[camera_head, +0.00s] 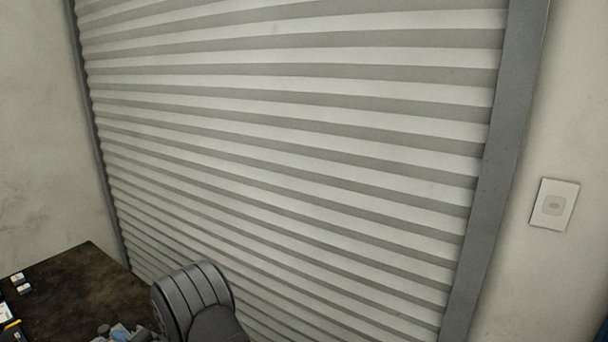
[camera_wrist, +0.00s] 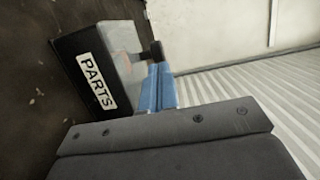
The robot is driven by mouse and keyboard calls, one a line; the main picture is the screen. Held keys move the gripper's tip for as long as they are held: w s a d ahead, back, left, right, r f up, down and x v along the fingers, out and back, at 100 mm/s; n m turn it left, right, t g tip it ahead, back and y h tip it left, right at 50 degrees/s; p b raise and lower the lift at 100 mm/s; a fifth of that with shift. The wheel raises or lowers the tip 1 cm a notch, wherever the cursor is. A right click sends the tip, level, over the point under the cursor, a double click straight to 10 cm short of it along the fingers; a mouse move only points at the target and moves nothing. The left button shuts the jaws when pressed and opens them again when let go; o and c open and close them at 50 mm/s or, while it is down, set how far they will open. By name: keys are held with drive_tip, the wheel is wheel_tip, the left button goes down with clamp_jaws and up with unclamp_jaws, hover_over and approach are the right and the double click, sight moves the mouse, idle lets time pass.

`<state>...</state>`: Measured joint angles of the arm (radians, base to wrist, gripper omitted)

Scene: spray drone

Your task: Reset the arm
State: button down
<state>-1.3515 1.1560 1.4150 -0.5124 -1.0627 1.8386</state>
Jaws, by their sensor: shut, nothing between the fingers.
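My gripper (camera_wrist: 165,135) fills the bottom of the wrist view as a wide dark grey block with several screw heads along it. It is shut, and nothing shows held in it. In the head view, a grey ribbed part of my own arm (camera_head: 192,300) stands at the bottom, beside the dark table; my gripper itself does not show there.
A dark worn table (camera_head: 75,290) holds small items at lower left. A ribbed shutter (camera_head: 300,130) stands behind.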

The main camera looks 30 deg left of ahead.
drive_tip(key=shift+x, duration=1.3)
drive_tip(key=v, duration=2)
drive_tip(key=shift+d, duration=0.15)
drive_tip(key=shift+v, duration=1.25)
drive_tip(key=shift+d+r, duration=0.1)
drive_tip(key=shift+d, duration=0.05)
drive_tip(key=x, duration=2.3)
idle(0.4)
